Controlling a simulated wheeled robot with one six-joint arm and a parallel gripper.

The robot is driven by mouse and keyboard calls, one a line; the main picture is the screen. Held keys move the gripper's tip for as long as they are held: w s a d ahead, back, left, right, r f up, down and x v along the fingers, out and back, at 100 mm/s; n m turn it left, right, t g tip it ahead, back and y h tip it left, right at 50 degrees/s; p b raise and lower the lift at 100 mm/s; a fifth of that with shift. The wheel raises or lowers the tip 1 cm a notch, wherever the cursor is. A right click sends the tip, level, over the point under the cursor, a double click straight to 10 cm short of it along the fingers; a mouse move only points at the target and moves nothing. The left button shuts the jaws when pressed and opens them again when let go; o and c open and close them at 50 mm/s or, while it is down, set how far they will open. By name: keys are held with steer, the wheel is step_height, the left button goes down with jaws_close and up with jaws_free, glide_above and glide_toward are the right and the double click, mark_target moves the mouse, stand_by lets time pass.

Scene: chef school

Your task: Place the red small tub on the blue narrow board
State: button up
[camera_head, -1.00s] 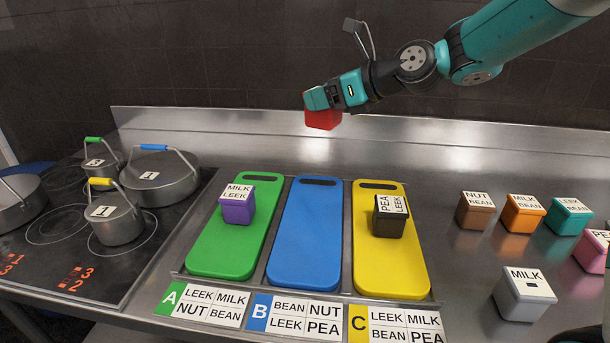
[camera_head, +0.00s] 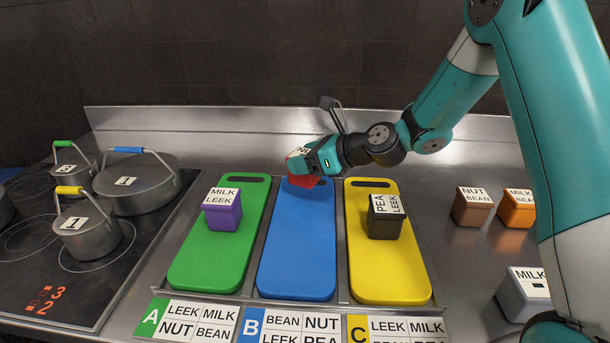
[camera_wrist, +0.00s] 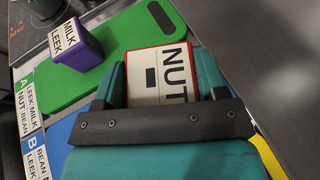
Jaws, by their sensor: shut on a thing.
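The red small tub (camera_head: 305,181) has a white lid marked NUT and is between the fingers of my gripper (camera_head: 312,162). In the wrist view the tub's lid (camera_wrist: 157,78) shows between the two teal fingers of my gripper (camera_wrist: 160,85), which is shut on it. The tub is over the far end of the blue narrow board (camera_head: 297,240), near its handle slot. I cannot tell whether it touches the board. The rest of the blue board is bare, and part of it shows in the wrist view (camera_wrist: 62,132).
The green board (camera_head: 212,255) to the left bears a purple tub (camera_head: 223,215). The yellow board (camera_head: 390,270) to the right bears a dark tub (camera_head: 385,225). Brown (camera_head: 472,210), orange (camera_head: 516,211) and grey (camera_head: 524,298) tubs stand on the right. Pots (camera_head: 136,190) stand on the hob at left.

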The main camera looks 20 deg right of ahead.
steer(key=shift+f, duration=2)
steer(key=shift+f, duration=0.1)
steer(key=o, duration=1)
steer(key=shift+o, duration=0.2)
